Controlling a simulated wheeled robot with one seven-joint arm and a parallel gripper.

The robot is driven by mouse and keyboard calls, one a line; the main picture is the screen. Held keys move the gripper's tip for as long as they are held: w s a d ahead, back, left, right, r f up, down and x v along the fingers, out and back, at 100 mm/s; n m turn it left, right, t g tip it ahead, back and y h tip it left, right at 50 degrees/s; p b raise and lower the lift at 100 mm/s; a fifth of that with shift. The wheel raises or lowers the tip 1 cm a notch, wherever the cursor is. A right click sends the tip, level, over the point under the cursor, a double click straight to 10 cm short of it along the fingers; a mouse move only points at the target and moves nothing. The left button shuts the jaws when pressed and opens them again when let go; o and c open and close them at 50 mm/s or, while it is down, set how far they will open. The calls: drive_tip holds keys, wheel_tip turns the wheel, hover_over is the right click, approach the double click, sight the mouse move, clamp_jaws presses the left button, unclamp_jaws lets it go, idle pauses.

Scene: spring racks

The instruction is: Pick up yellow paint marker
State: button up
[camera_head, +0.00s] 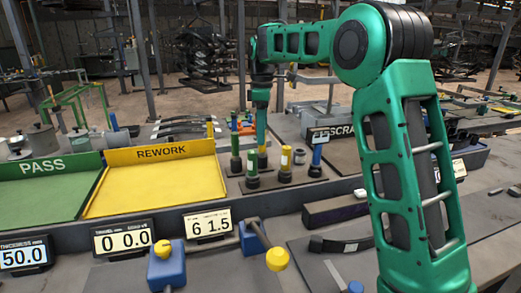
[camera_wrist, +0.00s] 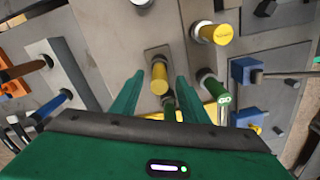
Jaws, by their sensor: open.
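Two upright yellow markers stand in the holders at the middle of the bench. One yellow marker (camera_head: 262,158) is directly below my gripper (camera_head: 261,133), and in the wrist view a yellow marker (camera_wrist: 159,78) shows between the fingertips. The other yellow marker (camera_head: 285,160), with a pale band, stands just to the right; the wrist view shows a second yellow one (camera_wrist: 218,34) at upper right. My gripper in the wrist view (camera_wrist: 158,84) is open, with a finger on either side of the nearer marker. I cannot tell whether either finger touches it.
A blue-topped marker (camera_head: 317,153) stands to the right. The yellow REWORK tray (camera_head: 160,190) and green PASS tray (camera_head: 45,195) lie left.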

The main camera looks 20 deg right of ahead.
sight(262, 149)
drive_tip(key=shift+w+f, duration=0.15)
drive_tip(key=shift+f, duration=2.55)
drive_tip(key=shift+c, duration=0.6)
clamp_jaws()
